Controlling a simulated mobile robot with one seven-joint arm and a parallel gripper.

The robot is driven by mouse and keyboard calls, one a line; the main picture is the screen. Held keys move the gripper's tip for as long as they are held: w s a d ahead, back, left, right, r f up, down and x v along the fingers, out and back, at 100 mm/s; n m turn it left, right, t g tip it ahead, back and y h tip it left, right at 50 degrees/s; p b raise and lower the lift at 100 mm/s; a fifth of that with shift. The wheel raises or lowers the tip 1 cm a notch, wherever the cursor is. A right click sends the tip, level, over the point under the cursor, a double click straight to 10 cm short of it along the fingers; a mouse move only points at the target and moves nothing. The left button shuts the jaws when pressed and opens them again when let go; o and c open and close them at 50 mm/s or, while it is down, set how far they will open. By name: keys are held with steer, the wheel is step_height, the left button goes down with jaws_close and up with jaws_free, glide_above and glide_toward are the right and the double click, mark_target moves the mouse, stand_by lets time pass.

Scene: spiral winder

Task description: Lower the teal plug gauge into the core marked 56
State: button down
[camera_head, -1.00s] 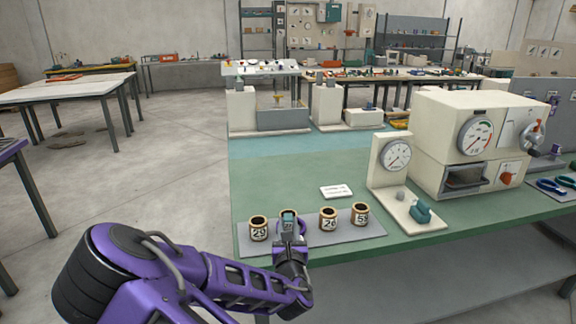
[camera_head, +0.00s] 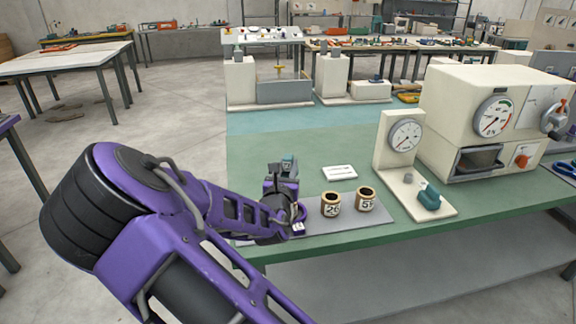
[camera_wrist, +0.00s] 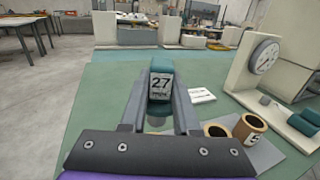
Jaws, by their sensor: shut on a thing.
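My gripper (camera_head: 285,172) is shut on the teal plug gauge (camera_wrist: 161,68), whose pale label seems to read 27 in the wrist view. Two tan cores stand upright to the right of my gripper on a grey mat. One core (camera_head: 331,205) reads 26. The rightmost core (camera_head: 365,199) has a label starting with 5, its second digit too small to be sure of. The left part of the mat is hidden by my arm.
The grey mat (camera_head: 375,217) lies near the front edge of the green table (camera_head: 330,150). A white card (camera_head: 339,172) lies behind it. A dial gauge stand (camera_head: 392,150) and a large cream machine (camera_head: 490,110) stand to the right. The green tabletop behind the mat is mostly clear.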

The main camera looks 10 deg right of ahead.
steer(key=shift+f+b, duration=3.75)
steer(key=shift+f, duration=0.75)
steer(key=c, duration=0.6)
jaws_free()
steer(key=shift+p+v, duration=2.65)
steer(key=shift+v, duration=6.05)
